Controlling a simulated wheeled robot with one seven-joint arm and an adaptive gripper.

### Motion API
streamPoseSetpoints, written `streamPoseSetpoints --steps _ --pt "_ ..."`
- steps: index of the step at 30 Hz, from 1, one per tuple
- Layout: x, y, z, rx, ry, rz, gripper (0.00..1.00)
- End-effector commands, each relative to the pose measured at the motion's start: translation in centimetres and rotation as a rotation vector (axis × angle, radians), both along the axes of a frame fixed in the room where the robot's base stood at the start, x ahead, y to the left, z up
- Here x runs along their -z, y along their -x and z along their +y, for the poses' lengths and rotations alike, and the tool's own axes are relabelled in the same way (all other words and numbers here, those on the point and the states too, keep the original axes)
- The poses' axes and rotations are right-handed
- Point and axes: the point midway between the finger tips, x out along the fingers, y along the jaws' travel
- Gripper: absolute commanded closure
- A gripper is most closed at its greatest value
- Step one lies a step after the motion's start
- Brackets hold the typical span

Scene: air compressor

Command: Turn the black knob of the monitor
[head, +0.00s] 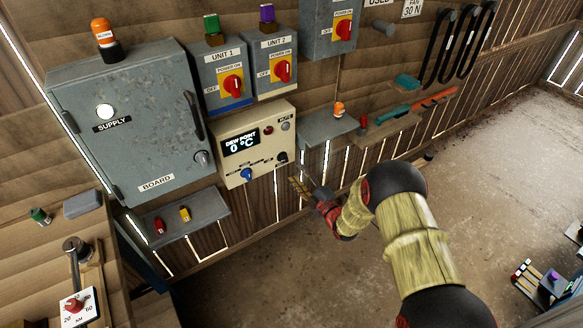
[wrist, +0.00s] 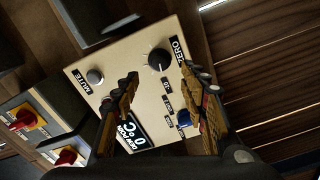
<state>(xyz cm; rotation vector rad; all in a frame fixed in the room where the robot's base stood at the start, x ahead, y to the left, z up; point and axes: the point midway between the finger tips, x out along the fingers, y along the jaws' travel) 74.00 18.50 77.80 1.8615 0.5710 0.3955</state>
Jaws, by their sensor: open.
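The monitor (head: 232,163) is a cream box on the wooden wall with a dark "DEW POINT 0 °C" display. Its black knob (head: 281,158) is at the lower right of the panel. In the wrist view the black knob (wrist: 160,60) shows beside the ZERO label, and the blue knob (wrist: 184,118) is partly behind a finger. The blue knob (head: 247,175) also shows in the head view. My gripper (head: 302,187) is open and empty, just right of and below the monitor. In the wrist view my gripper (wrist: 163,85) has its fingers spread on either side of the black knob's direction, apart from it.
A grey cabinet (head: 130,125) stands left of the monitor. UNIT 1 (head: 220,75) and UNIT 2 (head: 272,65) switch boxes hang above. A grey shelf (head: 328,128) juts out to the right, and another shelf (head: 195,218) sits below left. The floor at right is mostly clear.

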Motion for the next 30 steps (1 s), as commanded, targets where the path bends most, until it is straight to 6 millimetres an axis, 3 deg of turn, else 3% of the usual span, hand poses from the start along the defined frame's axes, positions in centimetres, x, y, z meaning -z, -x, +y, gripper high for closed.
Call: streamPoseSetpoints --steps 4,10,28,30 --pt "0.0 2.0 -1.4 0.002 0.001 0.001 0.56" --pt "0.0 3.3 -2.3 0.001 0.000 0.000 0.56" --pt "0.0 3.4 -2.3 0.000 -0.013 0.009 0.56" --pt "1.1 3.4 -2.4 0.007 -0.030 0.067 0.56"
